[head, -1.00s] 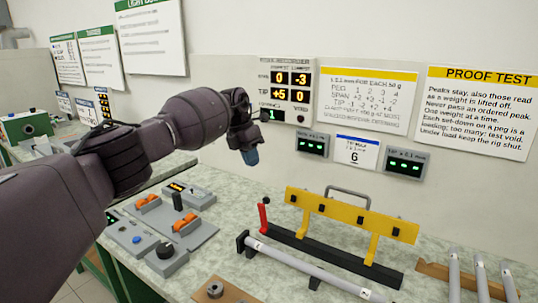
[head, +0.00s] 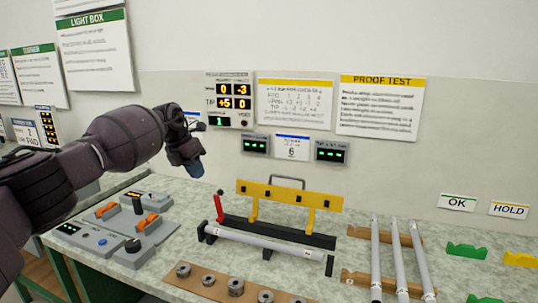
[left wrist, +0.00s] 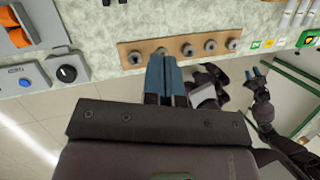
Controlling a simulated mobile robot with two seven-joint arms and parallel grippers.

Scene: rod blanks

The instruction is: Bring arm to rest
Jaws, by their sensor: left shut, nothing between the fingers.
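My left gripper (head: 198,172) hangs in the air in front of the wall, above the back of the bench and left of the yellow rig. Its blue fingers point down and are shut with nothing between them. In the left wrist view the shut fingers (left wrist: 165,66) are seen over the front edge of the bench, in line with a wooden strip of weights. My right gripper (left wrist: 256,74) shows small at the right of the left wrist view, away from the bench; its blue fingertips look apart and empty.
The bench holds a yellow-barred rig (head: 290,193) with a grey rod (head: 262,240) in front, a wooden weight strip (head: 220,285) with several weights, and three rods (head: 397,260) on wooden supports. A control panel (head: 115,232) stands at left. Green (head: 466,250) and yellow holders sit at right.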

